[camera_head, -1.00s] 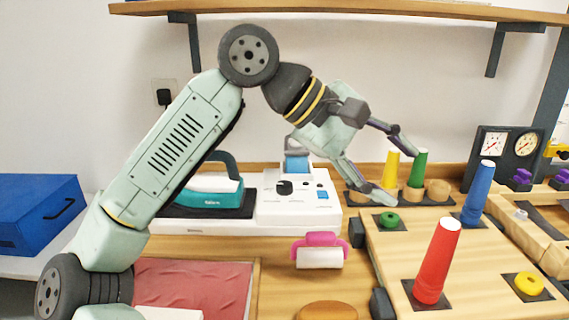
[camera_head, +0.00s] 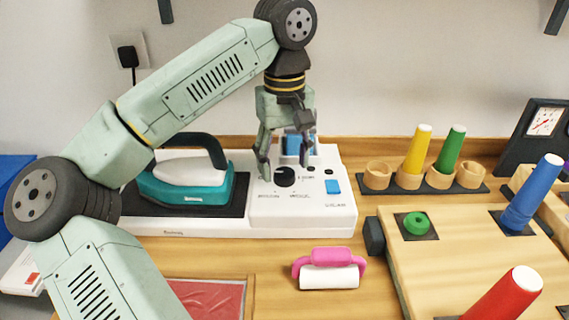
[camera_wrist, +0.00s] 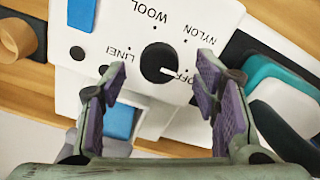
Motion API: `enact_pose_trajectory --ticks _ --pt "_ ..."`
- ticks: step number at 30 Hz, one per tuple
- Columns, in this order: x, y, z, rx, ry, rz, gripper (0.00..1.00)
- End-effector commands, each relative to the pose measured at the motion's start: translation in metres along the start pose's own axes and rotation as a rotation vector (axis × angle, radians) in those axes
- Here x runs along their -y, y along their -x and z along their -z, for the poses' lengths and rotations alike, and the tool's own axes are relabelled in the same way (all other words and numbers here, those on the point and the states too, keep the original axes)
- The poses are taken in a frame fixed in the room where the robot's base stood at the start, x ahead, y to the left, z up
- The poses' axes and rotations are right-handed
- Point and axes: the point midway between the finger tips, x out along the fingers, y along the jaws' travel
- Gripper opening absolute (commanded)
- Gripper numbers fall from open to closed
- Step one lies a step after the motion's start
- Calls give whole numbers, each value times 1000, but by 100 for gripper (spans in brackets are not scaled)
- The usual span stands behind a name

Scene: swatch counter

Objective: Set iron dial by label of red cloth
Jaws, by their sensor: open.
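The iron dial (camera_head: 285,177) is a round black knob on the white control panel (camera_head: 325,212). In the wrist view the dial (camera_wrist: 158,63) has a white mark pointing toward OFF; LINEN, WOOL and NYLON are printed around it. My gripper (camera_head: 286,160) is open just above the dial. In the wrist view its purple-padded fingers (camera_wrist: 155,78) stand either side of the dial, apart from it; contact does not show. The red cloth (camera_head: 212,300) lies at the bottom, partly behind my arm. No readable label shows on it. The teal iron (camera_head: 187,190) rests left of the dial.
A pink-handled roller (camera_head: 328,270) lies in front of the panel. A blue button (camera_head: 333,187) is right of the dial. Yellow (camera_head: 417,150), green (camera_head: 446,157), blue (camera_head: 532,190) and red (camera_head: 505,297) cones stand to the right. A blue box is at far left.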

Motion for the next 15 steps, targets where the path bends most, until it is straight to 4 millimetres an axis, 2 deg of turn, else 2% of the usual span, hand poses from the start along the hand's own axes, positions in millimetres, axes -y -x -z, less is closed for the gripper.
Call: enact_pose_trajectory --ticks 6,15 --pt "0 -17 0 0 0 -1 56" --pt "0 -19 0 -1 1 -2 54"
